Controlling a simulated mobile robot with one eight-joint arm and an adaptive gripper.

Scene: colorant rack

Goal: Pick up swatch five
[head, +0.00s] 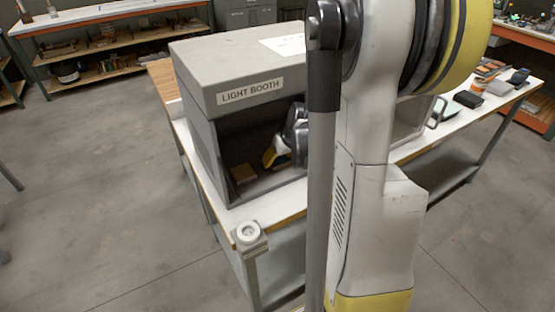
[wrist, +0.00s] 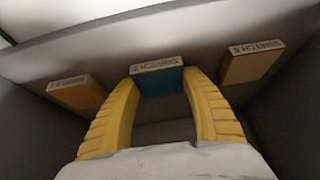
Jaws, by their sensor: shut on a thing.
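My gripper (wrist: 163,88) is inside the grey light booth (head: 195,125), with its yellow fingers shut on the sides of a blue swatch (wrist: 160,83). This swatch carries a white label that appears upside down; its number is too small to read surely. An orange-brown swatch (wrist: 78,95) lies to the left in the wrist view, and a tan-orange swatch (wrist: 251,65) to the right, both apart from the fingers and labelled. In the head view, my gripper (head: 273,154) is partly hidden by my arm, and a brown swatch (head: 243,173) shows on the booth floor.
The booth's side walls and roof enclose my gripper closely. The booth stands on a white-topped table (head: 275,208). A small device with a round white top (head: 248,231) is at the table's front corner. Dark boxes (head: 467,99) and other items lie on the right.

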